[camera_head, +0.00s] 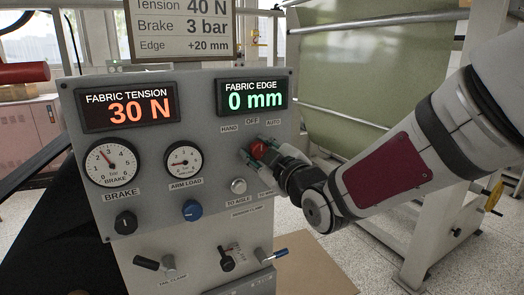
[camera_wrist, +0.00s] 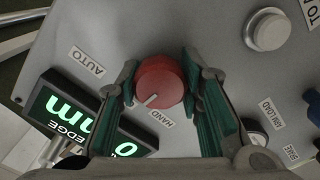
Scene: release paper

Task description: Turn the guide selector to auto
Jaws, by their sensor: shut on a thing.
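The guide selector is a red round knob (camera_head: 258,150) on the grey panel, below the labels HAND, OFF and AUTO. My gripper (camera_head: 264,152) is shut on it, with a green-padded finger on each side. In the wrist view the red knob (camera_wrist: 161,79) sits between the fingertips of my gripper (camera_wrist: 160,82). Its pale pointer mark faces down and slightly left, close to the HAND label (camera_wrist: 161,117). The AUTO label (camera_wrist: 87,62) lies to the left, beyond the left finger. The OFF label is hidden in the wrist view.
The fabric edge display (camera_head: 253,95) reads 0 mm and the fabric tension display (camera_head: 127,104) reads 30 N. A silver button (camera_head: 238,186) and a blue knob (camera_head: 192,210) are below the selector. Levers (camera_head: 228,260) stick out at the bottom of the panel.

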